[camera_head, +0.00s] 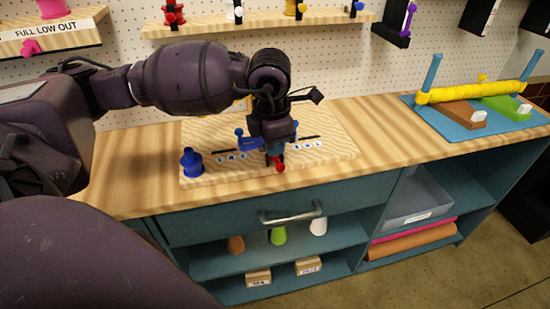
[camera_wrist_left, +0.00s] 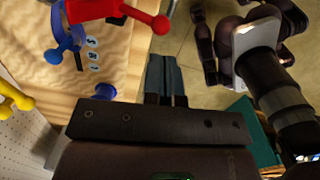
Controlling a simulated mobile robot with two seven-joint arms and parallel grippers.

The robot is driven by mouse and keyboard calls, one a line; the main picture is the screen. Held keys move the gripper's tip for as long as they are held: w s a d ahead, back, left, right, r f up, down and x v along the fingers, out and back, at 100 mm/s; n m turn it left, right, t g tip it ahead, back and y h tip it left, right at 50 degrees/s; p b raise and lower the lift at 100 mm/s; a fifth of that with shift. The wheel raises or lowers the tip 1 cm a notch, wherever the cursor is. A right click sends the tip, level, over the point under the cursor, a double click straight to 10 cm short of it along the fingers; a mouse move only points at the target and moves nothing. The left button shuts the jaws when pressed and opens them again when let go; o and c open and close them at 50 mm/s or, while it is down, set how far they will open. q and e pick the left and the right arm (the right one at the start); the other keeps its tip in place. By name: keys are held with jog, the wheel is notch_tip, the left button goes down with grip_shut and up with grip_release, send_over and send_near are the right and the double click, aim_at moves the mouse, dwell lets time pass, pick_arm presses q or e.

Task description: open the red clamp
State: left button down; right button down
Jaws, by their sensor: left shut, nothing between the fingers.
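The red clamp shows in the left wrist view (camera_wrist_left: 115,10) at the top left, as a red body with a round red knob at its end. In the head view only a small red part of it (camera_head: 279,166) shows below my left gripper (camera_head: 273,152), which hides the rest. My left gripper is shut and empty. In the left wrist view its fingers (camera_wrist_left: 166,65) lie together, to the right of and below the red knob, with a gap between in the picture.
A wooden board (camera_head: 335,150) bears a blue clamp part (camera_head: 245,140) left of my gripper and a blue knob (camera_head: 192,163) at its left corner. A drawer handle (camera_head: 290,212) is below the counter. A blue stand (camera_head: 470,120) with a yellow roll is at right.

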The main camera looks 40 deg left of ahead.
pick_arm(q)
jog(key=s+d+r, duration=0.5)
jog(key=r, duration=0.1)
jog(key=shift+r, duration=0.2)
jog(key=shift+d+f, duration=0.1)
jog(key=shift+d, duration=0.05)
